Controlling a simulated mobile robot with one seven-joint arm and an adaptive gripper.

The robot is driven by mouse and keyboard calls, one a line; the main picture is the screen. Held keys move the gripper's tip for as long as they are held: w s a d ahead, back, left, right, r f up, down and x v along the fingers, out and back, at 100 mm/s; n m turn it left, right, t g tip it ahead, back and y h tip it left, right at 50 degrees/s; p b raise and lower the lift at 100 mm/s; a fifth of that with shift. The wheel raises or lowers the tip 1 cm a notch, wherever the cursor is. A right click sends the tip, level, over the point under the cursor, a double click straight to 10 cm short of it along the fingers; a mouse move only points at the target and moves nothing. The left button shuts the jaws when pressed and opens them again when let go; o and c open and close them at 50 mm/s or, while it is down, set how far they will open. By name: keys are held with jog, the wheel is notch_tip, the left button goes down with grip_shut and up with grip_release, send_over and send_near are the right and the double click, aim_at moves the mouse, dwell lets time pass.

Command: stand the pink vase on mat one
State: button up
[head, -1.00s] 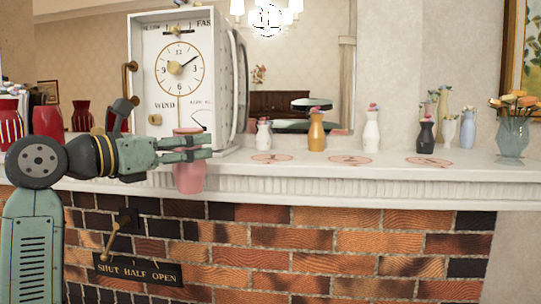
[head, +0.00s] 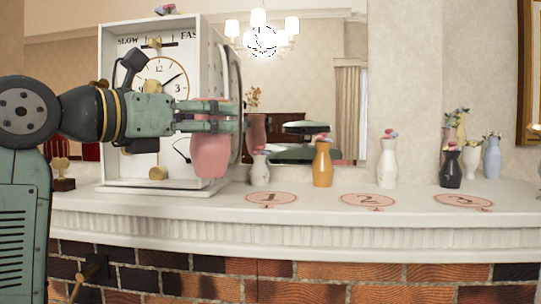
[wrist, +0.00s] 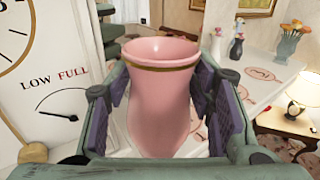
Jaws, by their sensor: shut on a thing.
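The pink vase (head: 210,158) is upright and held in front of the clock, above the mantel's front part. It also shows in the wrist view (wrist: 160,100), with a gold band below its open rim. My gripper (head: 222,117) is shut on it, with the pads on both sides of its body. Mat one (head: 271,199) is a flat pink disc marked 1 on the mantel, to the right of and lower than the vase. Nothing stands on it in the head view.
The white clock (head: 165,100) stands left on the mantel (head: 330,213). Behind the mats are a small white vase (head: 260,170), an orange vase (head: 322,165) and another white vase (head: 388,165). Mat two (head: 368,201) and mat three (head: 463,202) are bare. A dark vase (head: 451,170) stands at right.

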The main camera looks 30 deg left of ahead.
aim_at(216, 150)
jog(key=shift+w+d+f+p, duration=0.65)
jog(key=shift+w+d+f, duration=0.15)
jog(key=shift+w, duration=0.85)
jog(key=shift+w+d+f+p, duration=0.7)
jog(key=shift+w+d, duration=0.25)
jog(key=shift+w, duration=0.7)
jog(key=shift+w+d+f+p, duration=0.55)
jog(key=shift+w+d+f, duration=0.3)
jog(key=shift+w, duration=0.8)
jog(key=shift+f, duration=0.1)
jog(key=o, duration=1.3)
jog(key=shift+s+a, duration=0.1)
jog(key=shift+s, duration=0.15)
jog(key=s+b, duration=0.1)
jog(key=s, duration=0.2)
jog(key=s+a+b, duration=0.1)
jog(key=s+b, duration=0.1)
jog(key=s, duration=0.2)
jog(key=s+b, duration=0.1)
jog(key=s, duration=0.3)
jog(key=shift+s+a+b, duration=0.2)
jog(key=shift+a+b, duration=0.05)
jog(key=shift+b, duration=0.05)
